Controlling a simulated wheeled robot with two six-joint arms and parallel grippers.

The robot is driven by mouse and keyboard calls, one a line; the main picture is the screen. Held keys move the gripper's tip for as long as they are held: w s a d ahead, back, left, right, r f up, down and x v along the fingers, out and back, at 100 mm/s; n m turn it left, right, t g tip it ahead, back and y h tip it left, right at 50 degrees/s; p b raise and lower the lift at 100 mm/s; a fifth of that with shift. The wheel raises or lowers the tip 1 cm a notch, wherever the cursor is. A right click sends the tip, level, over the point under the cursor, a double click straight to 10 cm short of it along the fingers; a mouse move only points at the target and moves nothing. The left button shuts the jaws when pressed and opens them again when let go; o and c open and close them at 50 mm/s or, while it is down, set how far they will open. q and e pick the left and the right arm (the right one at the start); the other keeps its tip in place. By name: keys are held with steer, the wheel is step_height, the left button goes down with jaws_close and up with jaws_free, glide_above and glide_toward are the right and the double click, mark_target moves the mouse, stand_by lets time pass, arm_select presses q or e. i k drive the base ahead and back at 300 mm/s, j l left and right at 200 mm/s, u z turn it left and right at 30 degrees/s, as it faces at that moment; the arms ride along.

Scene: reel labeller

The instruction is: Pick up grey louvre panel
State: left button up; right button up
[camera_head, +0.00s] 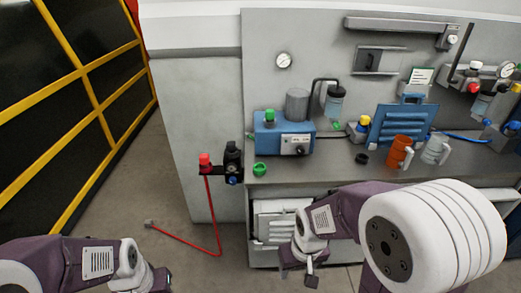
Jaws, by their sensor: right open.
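A light grey panel (272,218), which looks like the grey louvre panel, stands in the opening under the counter. Its right side is partly hidden by my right arm. My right gripper (299,272) is in front of and below the panel's right part, open and with nothing visible between its fingers. I cannot tell whether it touches the panel. My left gripper (156,284) is at the bottom edge of the view, left of the panel and cut off, so its fingers are not clear.
The counter (330,172) above holds a blue pump unit (283,134), a blue louvred panel (403,124), an orange mug (398,152) and a grey mug (436,150). A red hose (213,215) hangs to the floor at left.

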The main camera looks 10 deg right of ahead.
mark_target(293, 227)
steer(key=z, duration=0.9)
